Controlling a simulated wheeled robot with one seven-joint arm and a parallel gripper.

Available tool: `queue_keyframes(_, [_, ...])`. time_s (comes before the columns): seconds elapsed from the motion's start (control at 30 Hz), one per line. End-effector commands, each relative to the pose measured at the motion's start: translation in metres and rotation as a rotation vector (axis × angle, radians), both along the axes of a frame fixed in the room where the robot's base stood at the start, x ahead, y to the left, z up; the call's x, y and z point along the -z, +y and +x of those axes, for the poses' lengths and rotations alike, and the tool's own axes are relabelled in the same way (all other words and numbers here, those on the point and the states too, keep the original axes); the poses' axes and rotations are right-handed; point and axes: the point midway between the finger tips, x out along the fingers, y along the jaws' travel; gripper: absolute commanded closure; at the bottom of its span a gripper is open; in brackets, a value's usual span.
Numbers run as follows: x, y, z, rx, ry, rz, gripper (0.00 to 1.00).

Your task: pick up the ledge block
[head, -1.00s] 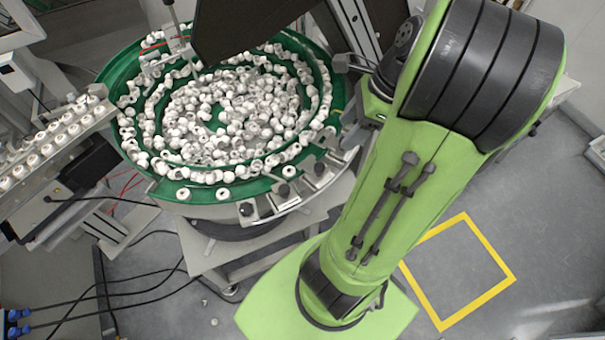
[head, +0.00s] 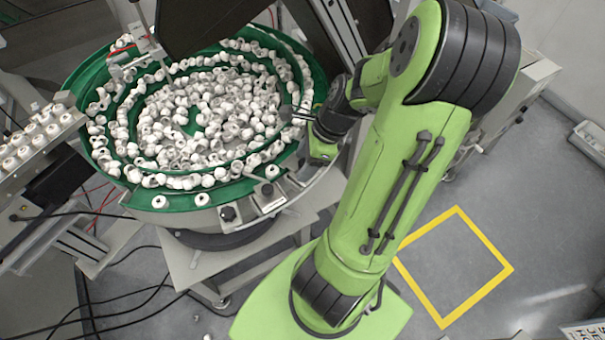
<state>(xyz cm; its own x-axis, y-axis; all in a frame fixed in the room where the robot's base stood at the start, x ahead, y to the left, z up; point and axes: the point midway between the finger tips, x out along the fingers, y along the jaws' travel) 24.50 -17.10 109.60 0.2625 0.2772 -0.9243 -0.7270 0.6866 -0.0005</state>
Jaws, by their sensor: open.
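My gripper (head: 298,113) reaches in from the right, over the right rim of the green bowl (head: 110,190). Its small grey fingers are open, and I see nothing held between them. I cannot pick out the ledge block with certainty. Small grey metal fittings with dark knobs (head: 228,213) sit along the bowl's front right edge, below and left of my gripper. Whether one of them is the block, I cannot tell. My forearm and wrist hide part of the bowl's right side.
Many white caps (head: 215,110) fill the bowl. A dark panel (head: 220,25) hangs over its back edge. A rail with rows of caps (head: 40,130) stands at the left. A yellow floor square (head: 455,210) encloses clear floor at the right.

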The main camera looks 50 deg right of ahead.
Motion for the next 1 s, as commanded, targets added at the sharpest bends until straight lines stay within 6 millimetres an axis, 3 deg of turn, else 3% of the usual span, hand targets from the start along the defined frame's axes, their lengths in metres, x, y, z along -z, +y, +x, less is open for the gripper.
queue_keyframes(0.07, [-0.001,0.000,0.000,0.000,0.000,0.000,0.45])
queue_keyframes(0.43, [-0.001,0.000,0.000,0.000,0.000,0.000,1.00])
queue_keyframes(0.77, [-0.005,-0.001,0.000,0.000,-0.001,-0.001,1.00])
queue_keyframes(0.87, [-0.017,-0.001,0.000,0.002,-0.002,-0.003,1.00])
queue_keyframes(1.0, [-0.052,-0.002,0.000,0.002,-0.003,-0.007,1.00])
